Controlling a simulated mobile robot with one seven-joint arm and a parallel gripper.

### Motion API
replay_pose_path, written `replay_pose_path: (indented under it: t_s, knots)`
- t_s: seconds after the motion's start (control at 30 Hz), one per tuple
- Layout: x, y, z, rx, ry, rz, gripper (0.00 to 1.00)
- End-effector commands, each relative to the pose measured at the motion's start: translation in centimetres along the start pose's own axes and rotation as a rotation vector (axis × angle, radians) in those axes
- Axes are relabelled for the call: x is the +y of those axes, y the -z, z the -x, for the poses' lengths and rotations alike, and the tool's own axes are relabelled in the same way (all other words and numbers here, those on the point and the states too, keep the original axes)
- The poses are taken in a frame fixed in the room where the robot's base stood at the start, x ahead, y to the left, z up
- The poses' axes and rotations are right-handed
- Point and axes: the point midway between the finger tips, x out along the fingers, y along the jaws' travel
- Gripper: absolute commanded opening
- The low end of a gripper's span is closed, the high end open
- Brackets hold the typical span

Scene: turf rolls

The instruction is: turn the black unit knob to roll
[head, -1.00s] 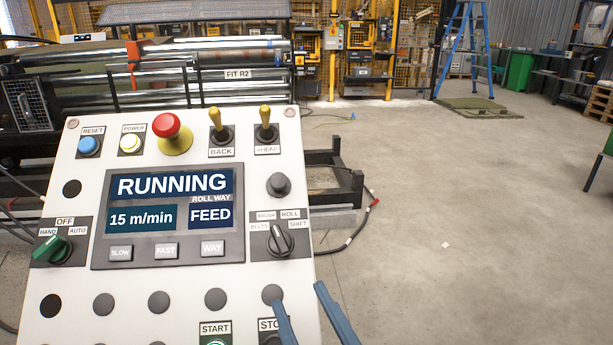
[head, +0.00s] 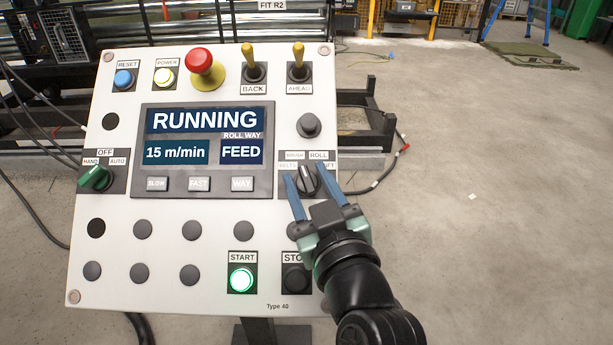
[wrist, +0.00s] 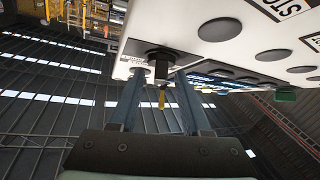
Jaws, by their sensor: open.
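The black unit knob (head: 307,181) is at the right of the white control panel, below a plain dark button. Labels around it read BRUSH, ROLL, BELTS and SHIFT; the right one is partly covered by a finger. Its pale mark points up and slightly left, on the BRUSH side. My gripper (head: 305,172) is open, with one blue finger on each side of the knob. In the wrist view the knob (wrist: 160,66) stands between the fingertips, with gaps showing; I cannot tell whether either finger touches it.
The panel (head: 210,300) display (head: 203,135) reads RUNNING, 15 m/min, ROLL WAY FEED. The STOP button (head: 296,279) lies beside my gripper, and START (head: 241,279) glows green. A green selector (head: 95,177), red mushroom button (head: 204,67) and two yellow levers are farther off.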

Motion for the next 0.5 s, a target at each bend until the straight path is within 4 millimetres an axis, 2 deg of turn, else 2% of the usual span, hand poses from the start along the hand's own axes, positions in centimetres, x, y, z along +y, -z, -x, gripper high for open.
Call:
replay_pose_path:
  t_s: [0.13, 0.4, 0.43, 0.5]
  knots:
    - [-0.03, 0.03, -0.89, 0.001, 0.001, 0.0, 0.47]
    - [-0.01, 0.05, -1.01, 0.001, 0.0, 0.0, 0.47]
    - [0.0, 0.05, -1.0, 0.0, 0.0, 0.0, 0.46]
    - [0.0, 0.04, -0.99, 0.0, 0.0, 0.0, 0.33]
